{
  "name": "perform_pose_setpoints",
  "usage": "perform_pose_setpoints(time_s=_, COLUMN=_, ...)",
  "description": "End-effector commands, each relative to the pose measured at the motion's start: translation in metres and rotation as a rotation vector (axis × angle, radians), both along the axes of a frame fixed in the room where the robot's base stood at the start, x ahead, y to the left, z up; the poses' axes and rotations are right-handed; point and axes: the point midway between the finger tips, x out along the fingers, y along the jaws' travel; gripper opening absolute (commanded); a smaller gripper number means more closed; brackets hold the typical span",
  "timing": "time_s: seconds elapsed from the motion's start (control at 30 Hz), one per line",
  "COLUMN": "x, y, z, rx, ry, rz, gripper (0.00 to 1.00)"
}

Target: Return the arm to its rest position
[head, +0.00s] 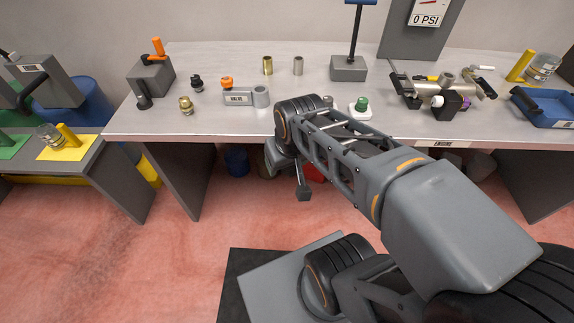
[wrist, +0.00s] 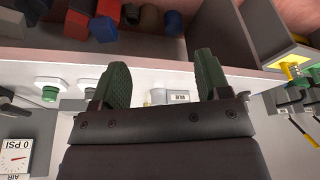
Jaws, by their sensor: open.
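My arm (head: 350,160) reaches forward from the lower right to the workbench's front edge in the head view. My gripper (head: 288,175) hangs at its far end, in front of the bench edge and partly hidden by the wrist. In the wrist view my gripper (wrist: 162,82) shows two green-padded fingers spread apart. Nothing is held between them; the bench's pale front edge and a small label lie beyond.
The workbench (head: 220,60) carries a labelled grey block (head: 238,98), brass fittings (head: 267,65), a green-topped piece (head: 361,104), a metal assembly (head: 440,95) and a blue tray (head: 545,107). A lower side bench (head: 100,175) stands left. Open red floor (head: 120,260) lies in front.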

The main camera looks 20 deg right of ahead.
Motion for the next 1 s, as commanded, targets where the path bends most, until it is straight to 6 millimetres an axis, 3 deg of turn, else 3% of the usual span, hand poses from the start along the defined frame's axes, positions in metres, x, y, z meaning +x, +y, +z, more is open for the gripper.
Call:
perform_pose_setpoints(time_s=0.13, x=-0.012, y=0.006, z=-0.007, rx=-0.002, ry=0.003, rz=0.01, gripper=0.7)
perform_pose_setpoints(time_s=0.43, x=-0.013, y=0.006, z=-0.006, rx=-0.002, ry=0.004, rz=0.01, gripper=0.7)
perform_pose_setpoints(time_s=0.7, x=-0.013, y=0.006, z=0.035, rx=-0.004, ry=-0.019, rz=0.013, gripper=0.7)
perform_pose_setpoints(time_s=1.0, x=-0.013, y=0.006, z=0.037, rx=-0.004, ry=-0.021, rz=0.014, gripper=0.7)
